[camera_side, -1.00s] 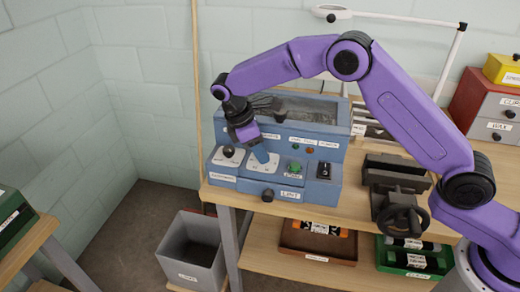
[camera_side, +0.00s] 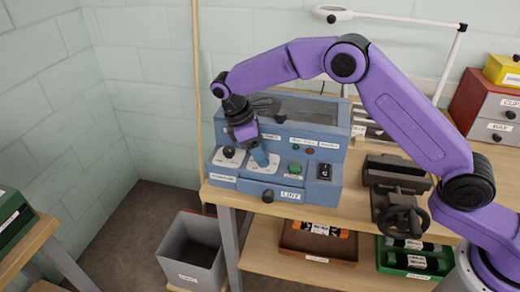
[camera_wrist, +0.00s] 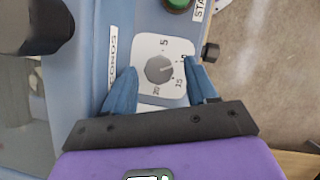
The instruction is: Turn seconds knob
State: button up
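The seconds knob (camera_wrist: 159,69) is a grey round knob on a white dial plate (camera_wrist: 148,45) marked with numbers such as 5, 15 and 20. A seconds label stands beside the plate in the wrist view. My gripper (camera_wrist: 162,82) is open, with one blue finger on each side of the dial. Clear space shows between each finger and the knob in that view. In the side view my gripper (camera_side: 261,161) points down at the white plate on the blue machine's (camera_side: 325,152) front panel. The fingers hide the knob there.
A dark knob (camera_side: 228,152) sits left of my gripper on the panel. A green start button (camera_side: 295,168) and a black switch (camera_side: 324,171) sit to the right. A black vise (camera_side: 397,184) stands right of the machine.

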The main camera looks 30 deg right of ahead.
jog(key=shift+d, duration=0.1)
dwell(0.3)
jog(key=n+t, duration=0.1)
jog(key=n, duration=0.2)
jog(key=n+t, duration=0.1)
jog(key=n, duration=0.2)
jog(key=shift+s, duration=0.2)
jog(key=n, duration=0.1)
jog(key=n+t, duration=0.1)
jog(key=n, duration=0.1)
jog(key=n+t, duration=0.1)
jog(key=n, duration=0.1)
jog(key=shift+s, duration=0.25)
jog(key=shift+r+n+t, duration=0.15)
jog(key=shift+n+t, duration=0.15)
jog(key=shift+n, duration=0.3)
jog(key=v, duration=1.7)
jog(key=s+d+f+m+g+y, duration=0.1)
jog(key=s+d+f+m+y, duration=0.1)
jog(key=s+d+m, duration=0.3)
jog(key=s+d+f+m+y, duration=0.1)
jog(key=s+d+f+m, duration=0.2)
jog(key=s+d, duration=0.8)
jog(key=shift+s+d+m+g+y, duration=0.35)
jog(key=shift+s+m, duration=0.55)
jog(key=shift+s, duration=3.45)
jog(key=shift+a, duration=0.1)
